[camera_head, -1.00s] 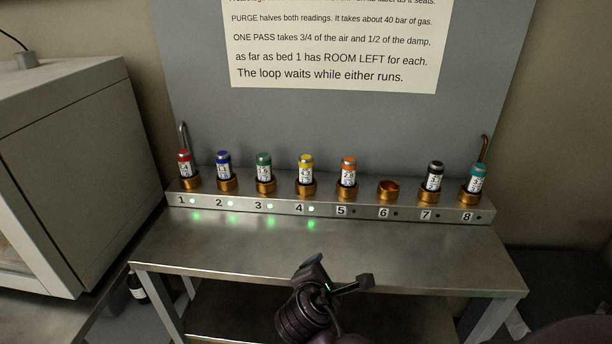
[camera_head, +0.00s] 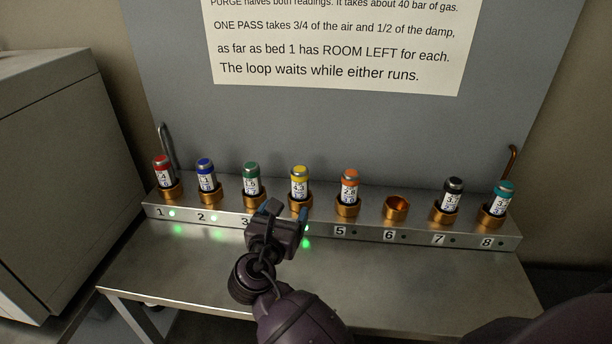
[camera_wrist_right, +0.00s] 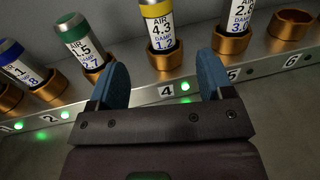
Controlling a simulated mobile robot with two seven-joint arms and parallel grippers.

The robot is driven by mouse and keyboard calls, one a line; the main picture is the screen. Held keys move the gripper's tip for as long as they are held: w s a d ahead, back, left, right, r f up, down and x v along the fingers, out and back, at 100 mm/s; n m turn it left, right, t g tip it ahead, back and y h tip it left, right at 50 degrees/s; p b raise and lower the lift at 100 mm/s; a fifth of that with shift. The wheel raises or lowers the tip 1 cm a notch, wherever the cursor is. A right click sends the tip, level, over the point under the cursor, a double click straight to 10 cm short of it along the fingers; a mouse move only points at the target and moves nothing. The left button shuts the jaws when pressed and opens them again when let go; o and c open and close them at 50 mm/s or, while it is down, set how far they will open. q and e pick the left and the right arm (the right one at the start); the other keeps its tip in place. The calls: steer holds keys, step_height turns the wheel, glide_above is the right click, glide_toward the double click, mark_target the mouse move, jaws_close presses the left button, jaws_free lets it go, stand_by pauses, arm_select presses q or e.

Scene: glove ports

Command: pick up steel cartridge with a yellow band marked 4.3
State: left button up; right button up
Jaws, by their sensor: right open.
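The steel cartridge with a yellow band (camera_head: 300,182) stands upright in the copper socket at position 4 of the rail. In the right wrist view the yellow-banded cartridge (camera_wrist_right: 159,27) reads AIR 4.3 and DAMP 1.2. My right gripper (camera_head: 288,208) is in front of the rail by position 4, just short of the cartridge. In the right wrist view its two blue fingers (camera_wrist_right: 165,78) are apart with nothing between them, and the cartridge stands beyond the gap. My left gripper is not in view.
A green-banded cartridge (camera_head: 251,178) stands to the left and an orange-banded one (camera_head: 349,185) to the right. Socket 6 (camera_head: 396,207) is empty. The steel table (camera_head: 200,265) in front of the rail is bare. A grey cabinet (camera_head: 60,170) stands at the left.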

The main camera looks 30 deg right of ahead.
mark_target(297, 187)
steer(key=shift+x, duration=5.7)
steer(key=shift+r, duration=0.15)
steer(key=c, duration=1.2)
